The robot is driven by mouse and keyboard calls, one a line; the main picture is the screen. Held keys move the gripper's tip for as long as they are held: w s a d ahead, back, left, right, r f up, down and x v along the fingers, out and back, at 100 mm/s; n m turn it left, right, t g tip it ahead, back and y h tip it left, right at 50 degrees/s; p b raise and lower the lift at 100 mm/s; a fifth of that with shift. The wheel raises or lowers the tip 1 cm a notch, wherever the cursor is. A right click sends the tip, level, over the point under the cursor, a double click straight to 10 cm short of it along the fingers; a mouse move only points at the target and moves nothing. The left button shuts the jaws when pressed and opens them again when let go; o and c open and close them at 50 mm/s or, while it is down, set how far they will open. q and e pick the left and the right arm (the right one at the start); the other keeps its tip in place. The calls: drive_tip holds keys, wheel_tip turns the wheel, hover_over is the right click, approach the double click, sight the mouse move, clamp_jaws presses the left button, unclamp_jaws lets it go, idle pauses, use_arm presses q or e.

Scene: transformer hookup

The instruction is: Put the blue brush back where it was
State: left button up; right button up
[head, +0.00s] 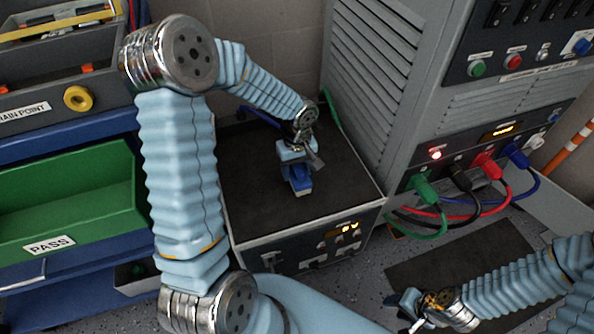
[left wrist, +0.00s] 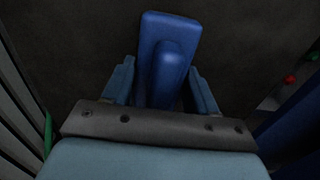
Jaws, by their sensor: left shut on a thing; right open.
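The blue brush (head: 299,181) is on or just above the dark top of the low grey cabinet (head: 254,213). In the left wrist view the blue brush (left wrist: 166,62) lies between the two fingers, its broad blue end pointing away from the wrist. My left gripper (head: 297,166) is shut on it; the fingers (left wrist: 160,82) flank its raised handle. Whether the brush touches the cabinet top cannot be told. My right gripper (head: 408,306) is low at the bottom right, open and apart from the brush.
A tall grey cabinet (head: 375,90) with buttons and plugged green, red, black and blue cables (head: 470,205) stands right. The low cabinet's top is clear around the brush.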

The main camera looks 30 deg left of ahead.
use_arm(q)
drive_tip(key=shift+f, duration=0.65)
drive_tip(key=o, duration=0.9)
drive_tip(key=shift+o, duration=0.2)
wheel_tip(320, 180, up, 12)
drive_tip(key=shift+r, duration=0.1)
